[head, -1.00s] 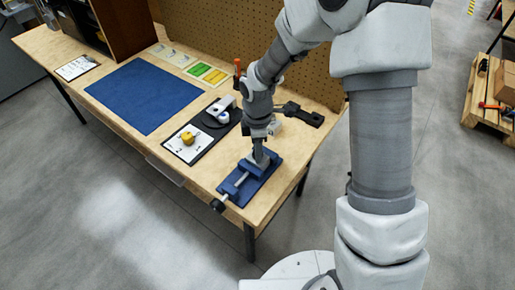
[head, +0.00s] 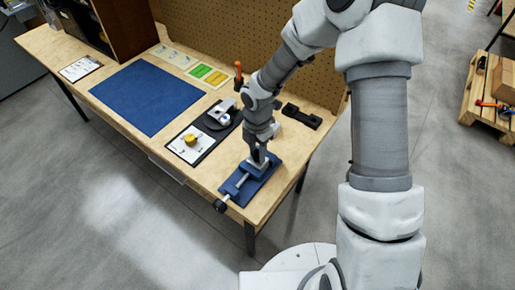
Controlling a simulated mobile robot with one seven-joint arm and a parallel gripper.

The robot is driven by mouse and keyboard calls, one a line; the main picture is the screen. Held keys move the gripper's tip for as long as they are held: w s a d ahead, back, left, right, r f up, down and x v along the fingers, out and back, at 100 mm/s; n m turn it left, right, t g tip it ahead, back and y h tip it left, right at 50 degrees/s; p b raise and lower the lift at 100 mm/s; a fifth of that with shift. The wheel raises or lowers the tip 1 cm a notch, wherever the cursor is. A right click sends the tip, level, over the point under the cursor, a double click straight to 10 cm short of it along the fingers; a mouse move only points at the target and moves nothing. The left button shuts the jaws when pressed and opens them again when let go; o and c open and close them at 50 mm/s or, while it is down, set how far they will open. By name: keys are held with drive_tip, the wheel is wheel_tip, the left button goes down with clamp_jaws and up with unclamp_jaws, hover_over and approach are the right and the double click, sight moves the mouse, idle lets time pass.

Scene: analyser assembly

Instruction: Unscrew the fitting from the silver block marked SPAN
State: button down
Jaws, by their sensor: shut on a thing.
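My gripper (head: 258,163) points down over the blue vise (head: 238,195) at the right front of the bench. Its fingers are shut at the top of what the vise holds. The fitting is hidden between the fingers, too small to make out. The silver block in the vise is mostly covered by my gripper, and no SPAN marking can be read.
Left of the vise lies a dark tray with a white card and a yellow knob-like part (head: 191,140). Behind it stands a grey-white device (head: 222,112). A black bracket (head: 302,116) lies near the pegboard (head: 240,50). The blue mat (head: 145,95) is bare.

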drive_tip(key=n+p, duration=0.2)
drive_tip(key=shift+r+n, duration=0.2)
drive_tip(key=shift+n, duration=0.1)
drive_tip(key=shift+f+n+p, duration=0.2)
drive_tip(key=shift+n+p, duration=0.1)
drive_tip(key=shift+n, duration=0.5)
drive_tip(key=shift+r+n+p, duration=0.25)
drive_tip(key=shift+n+p, duration=0.55)
drive_tip(key=shift+p, duration=0.1)
drive_tip(key=shift+n+p, duration=0.55)
drive_tip(key=shift+n, duration=0.35)
drive_tip(key=shift+f+n, duration=0.25)
drive_tip(key=shift+n, duration=0.05)
drive_tip(key=shift+r, duration=0.1)
